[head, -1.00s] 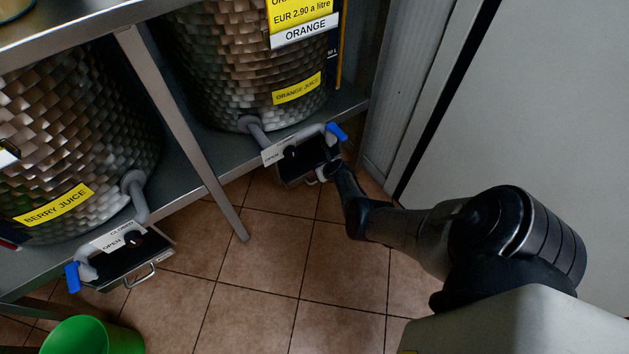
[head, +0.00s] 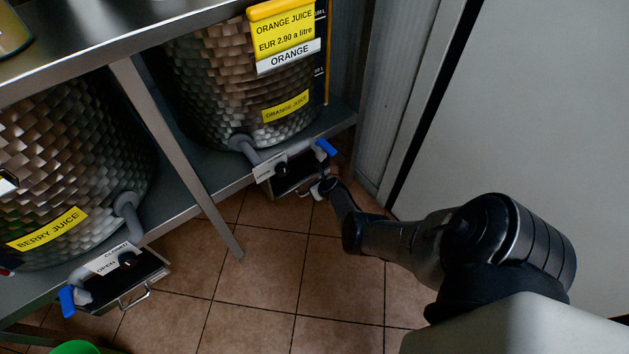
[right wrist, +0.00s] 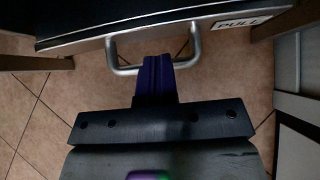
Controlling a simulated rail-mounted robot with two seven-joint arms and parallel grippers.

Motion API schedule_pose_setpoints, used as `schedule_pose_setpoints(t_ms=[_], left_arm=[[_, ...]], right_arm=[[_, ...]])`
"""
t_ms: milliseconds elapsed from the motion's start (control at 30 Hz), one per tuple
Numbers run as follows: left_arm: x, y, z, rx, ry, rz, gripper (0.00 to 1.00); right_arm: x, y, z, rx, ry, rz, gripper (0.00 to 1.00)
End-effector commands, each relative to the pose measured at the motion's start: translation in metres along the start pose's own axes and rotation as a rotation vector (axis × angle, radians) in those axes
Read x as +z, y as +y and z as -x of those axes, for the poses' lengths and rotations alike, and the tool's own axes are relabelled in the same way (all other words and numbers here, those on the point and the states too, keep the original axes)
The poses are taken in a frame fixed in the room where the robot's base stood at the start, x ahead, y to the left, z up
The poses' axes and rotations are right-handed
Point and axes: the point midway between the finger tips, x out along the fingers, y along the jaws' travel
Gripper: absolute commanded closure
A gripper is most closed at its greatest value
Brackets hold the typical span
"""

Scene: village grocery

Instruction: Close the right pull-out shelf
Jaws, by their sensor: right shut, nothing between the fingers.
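The right pull-out shelf (head: 293,183) is a dark tray under the tap of the orange juice barrel. It juts out a little past the front edge of the metal rack. My right gripper (head: 325,187) is shut and empty at the front of this shelf. In the right wrist view the shelf front (right wrist: 85,37) has a PULL label and a metal bar handle (right wrist: 195,45). The purple fingers of my right gripper (right wrist: 157,62) are together within the span of the handle; whether they touch it I cannot tell. My left gripper is out of view.
A left pull-out shelf (head: 115,284) with its own handle juts out under the berry juice barrel (head: 75,190). A metal rack leg (head: 185,170) stands between the shelves. A wall panel (head: 400,110) is close on the right. Tiled floor (head: 270,270) is free; a green bucket (head: 75,347) shows bottom left.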

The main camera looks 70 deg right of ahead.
Motion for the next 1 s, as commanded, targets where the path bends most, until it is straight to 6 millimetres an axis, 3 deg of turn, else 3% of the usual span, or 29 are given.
schedule_pose_setpoints(t_ms=[100, 500, 733, 1000], left_arm=[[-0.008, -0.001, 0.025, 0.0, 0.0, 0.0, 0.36], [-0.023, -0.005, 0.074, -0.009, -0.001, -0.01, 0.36], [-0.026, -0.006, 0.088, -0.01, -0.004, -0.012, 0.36], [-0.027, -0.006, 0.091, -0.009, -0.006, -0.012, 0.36]], right_arm=[[0.003, 0.002, 0.024, 0.001, 0.002, 0.002, 1.0], [0.001, 0.002, 0.078, 0.002, 0.003, 0.002, 1.0], [-0.002, 0.002, 0.096, 0.001, 0.003, 0.002, 1.0], [-0.002, 0.001, 0.102, 0.001, 0.001, 0.001, 1.0]])
